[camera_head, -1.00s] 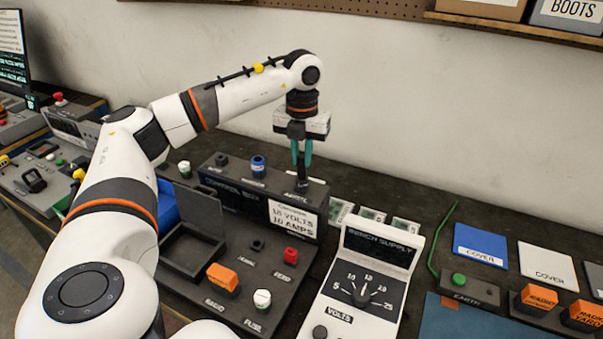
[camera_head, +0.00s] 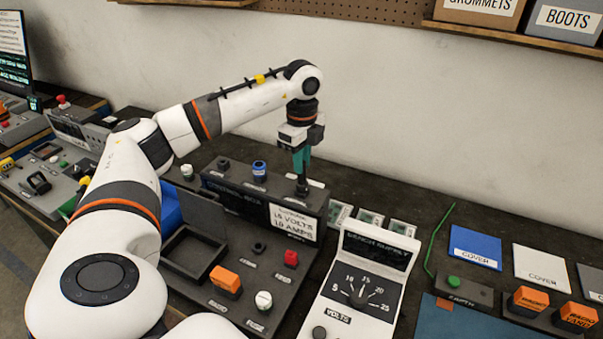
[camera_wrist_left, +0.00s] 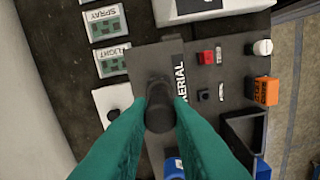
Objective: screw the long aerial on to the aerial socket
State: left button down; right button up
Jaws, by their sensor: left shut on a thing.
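My left gripper (camera_head: 301,162) has teal fingers pointing down over the right end of the control box (camera_head: 235,199). It is shut on a black aerial (camera_head: 301,182), which stands about upright between the fingers. The aerial's lower end meets the top of the box at the aerial socket, beside the AERIAL label (camera_wrist_left: 181,80). The socket is mostly hidden under the aerial, so I cannot tell how far they are engaged. In the left wrist view the fingers close from both sides on the dark aerial (camera_wrist_left: 158,118). My right gripper is out of view.
A blue-topped post (camera_head: 259,170) and a small black post (camera_head: 223,164) stand on the same box top. The bench supply (camera_head: 365,285) is to the right. A tray with a raised lid (camera_head: 193,250) is in front.

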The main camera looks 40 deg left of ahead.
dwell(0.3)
pick_arm(q)
jog(key=n+p, duration=0.1)
jog(key=n, duration=0.4)
jog(key=shift+r+n+p, duration=0.1)
jog(key=shift+n+p, duration=0.2)
jog(key=n+p, duration=0.1)
jog(key=n, duration=0.3)
jog(key=shift+r+n+p, duration=0.1)
jog(key=shift+n+p, duration=0.5)
jog(key=shift+p, duration=0.6)
jog(key=shift+r+p, duration=1.6)
jog(key=shift+r, duration=0.4)
